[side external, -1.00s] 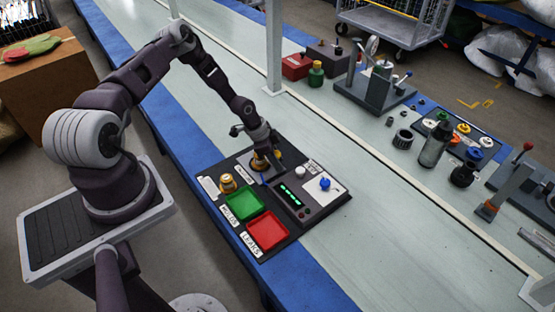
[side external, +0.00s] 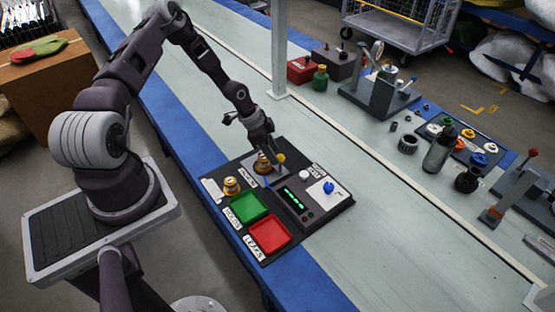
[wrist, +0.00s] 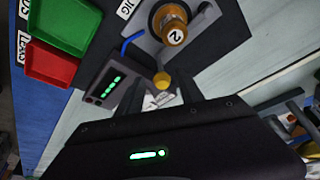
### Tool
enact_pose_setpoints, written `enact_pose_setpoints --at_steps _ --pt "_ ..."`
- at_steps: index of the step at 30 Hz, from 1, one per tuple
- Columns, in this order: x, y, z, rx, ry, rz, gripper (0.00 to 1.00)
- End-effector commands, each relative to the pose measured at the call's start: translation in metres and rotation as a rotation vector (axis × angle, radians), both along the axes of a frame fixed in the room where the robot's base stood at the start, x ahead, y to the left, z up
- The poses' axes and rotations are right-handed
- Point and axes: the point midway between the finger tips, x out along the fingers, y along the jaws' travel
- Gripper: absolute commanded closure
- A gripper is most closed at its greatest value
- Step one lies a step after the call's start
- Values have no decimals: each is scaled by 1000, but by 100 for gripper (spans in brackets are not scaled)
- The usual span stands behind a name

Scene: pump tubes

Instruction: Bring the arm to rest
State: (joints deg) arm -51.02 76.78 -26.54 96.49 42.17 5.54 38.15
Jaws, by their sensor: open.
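My gripper (side external: 272,148) is open above the jig at the back of the dark board (side external: 325,213). Its two dark fingers (wrist: 163,97) show in the wrist view with nothing held between them. A brass tube marked 2 (wrist: 174,30) stands in the grey jig and also shows in the side view (side external: 262,165), just below the gripper. A yellow round piece (wrist: 161,80) appears between the fingertips in the wrist view; its height is unclear. It also shows in the side view (side external: 281,157).
A second brass tube (side external: 231,186) stands at the board's left. Green (side external: 248,208) and red (side external: 269,233) trays lie in front, looking empty. A tester box with green lights (side external: 297,199) and a blue knob (side external: 328,187) are to the right. A post (side external: 279,50) rises behind.

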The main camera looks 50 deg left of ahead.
Motion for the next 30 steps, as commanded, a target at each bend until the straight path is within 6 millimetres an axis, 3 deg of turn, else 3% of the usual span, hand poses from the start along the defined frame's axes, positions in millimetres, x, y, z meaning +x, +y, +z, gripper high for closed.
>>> enact_pose_setpoints --at_steps 10,13,14,17,22,27,30 --pt "-2 1 6 1 1 -1 56" --pt "1 3 27 35 17 -5 56" --pt "1 4 40 57 27 -5 56" --pt "1 1 105 154 69 14 56" --pt "-26 -28 233 301 90 144 56" --pt "-93 -80 341 328 22 342 56" --pt "-147 -112 382 262 -34 455 56"
